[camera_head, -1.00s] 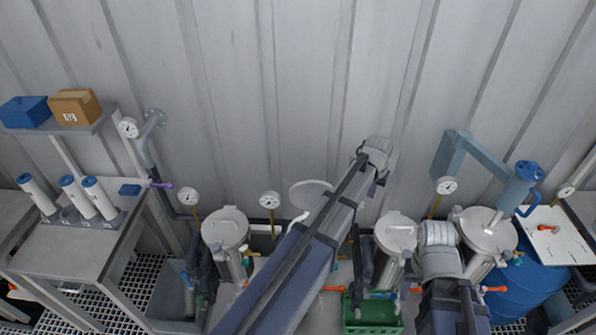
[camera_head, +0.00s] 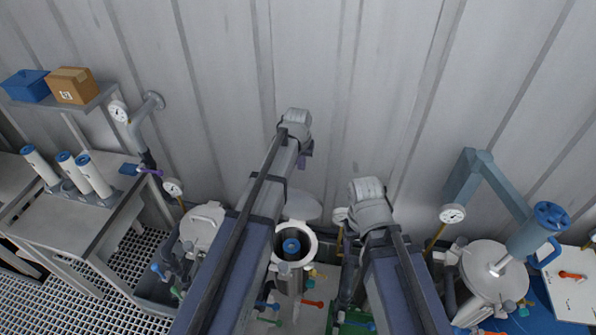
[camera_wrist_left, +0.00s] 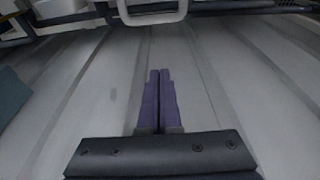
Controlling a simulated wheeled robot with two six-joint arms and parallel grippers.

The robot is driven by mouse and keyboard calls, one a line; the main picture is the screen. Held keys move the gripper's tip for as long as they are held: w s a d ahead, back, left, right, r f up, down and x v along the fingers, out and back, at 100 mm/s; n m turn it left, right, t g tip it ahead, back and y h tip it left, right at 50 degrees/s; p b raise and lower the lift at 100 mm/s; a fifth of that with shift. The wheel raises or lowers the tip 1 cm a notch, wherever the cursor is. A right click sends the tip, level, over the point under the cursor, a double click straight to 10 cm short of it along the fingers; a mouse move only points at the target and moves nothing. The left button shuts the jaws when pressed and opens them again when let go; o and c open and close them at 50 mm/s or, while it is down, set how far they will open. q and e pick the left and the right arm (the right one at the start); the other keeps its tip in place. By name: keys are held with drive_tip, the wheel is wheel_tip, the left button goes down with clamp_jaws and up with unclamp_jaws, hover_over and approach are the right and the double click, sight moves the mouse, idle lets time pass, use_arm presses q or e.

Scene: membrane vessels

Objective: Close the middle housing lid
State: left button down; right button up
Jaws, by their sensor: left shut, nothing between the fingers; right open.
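The middle housing (camera_head: 297,255) is open at the top, with a blue-topped cartridge (camera_head: 291,246) visible inside. Its round pale lid (camera_head: 302,206) stands raised behind the opening, partly covered by my left arm. My left gripper (camera_head: 305,160) is beyond the lid, close to the back wall, and apart from it in the picture. Its purple fingers (camera_wrist_left: 159,76) are shut and empty in the left wrist view. A pale U-shaped handle (camera_wrist_left: 152,17), probably the lid's, is at the top of that view, beyond the fingertips. My right wrist is right of the housing; its fingers are hidden.
A closed housing (camera_head: 203,222) stands to the left and another closed housing (camera_head: 492,270) to the right, under a blue-grey hoist (camera_head: 500,190). Gauges (camera_head: 453,214) stand along the back. The corrugated wall (camera_head: 400,70) is bare. A bench (camera_head: 75,220) holds white cartridges.

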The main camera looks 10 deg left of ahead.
wheel_tip(320, 180, down, 9)
drive_tip(key=b, duration=0.8)
drive_tip(key=shift+r, duration=0.1)
drive_tip(key=shift+s, duration=0.15)
